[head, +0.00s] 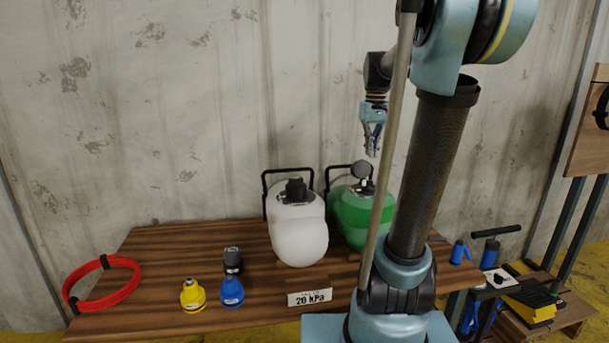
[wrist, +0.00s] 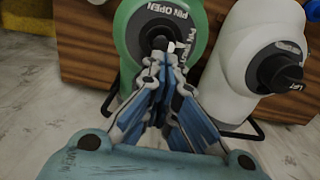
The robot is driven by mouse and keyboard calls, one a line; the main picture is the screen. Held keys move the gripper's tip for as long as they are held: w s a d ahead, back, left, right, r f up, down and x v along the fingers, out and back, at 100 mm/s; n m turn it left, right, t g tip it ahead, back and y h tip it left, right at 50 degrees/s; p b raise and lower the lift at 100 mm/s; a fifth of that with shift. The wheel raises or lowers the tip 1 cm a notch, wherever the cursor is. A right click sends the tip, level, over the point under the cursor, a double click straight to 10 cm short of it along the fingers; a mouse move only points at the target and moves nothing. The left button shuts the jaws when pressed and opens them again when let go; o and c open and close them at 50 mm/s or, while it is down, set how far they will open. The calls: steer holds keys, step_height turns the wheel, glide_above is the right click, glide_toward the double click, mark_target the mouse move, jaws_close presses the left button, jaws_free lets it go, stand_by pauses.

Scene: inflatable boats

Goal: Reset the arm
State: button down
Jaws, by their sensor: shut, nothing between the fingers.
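My arm rises in front of the table in the head view and bends over at the top. My gripper (head: 373,140) hangs fingers down, above and behind the green container (head: 351,218). The wrist view shows my gripper (wrist: 163,55) with its fingers together and nothing between them. In that view the fingertips overlap the dark cap of the green container (wrist: 134,30), which has "PIN OPEN" lettering around it. I cannot tell from this view how far above the cap they are. My arm hides part of the green container in the head view.
A white container (head: 300,240) stands left of the green one. The wooden table (head: 150,260) also bears a red hose coil (head: 68,290), a yellow fitting (head: 193,294), a blue fitting (head: 231,291) and a "20 kPa" sign (head: 310,297). A foot pump (head: 532,300) sits at the right. The wall stands close behind.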

steer(key=s+a+f+m+t, duration=0.2)
steer(key=s+f, duration=2)
steer(key=s, duration=0.2)
steer(key=shift+a, duration=0.35)
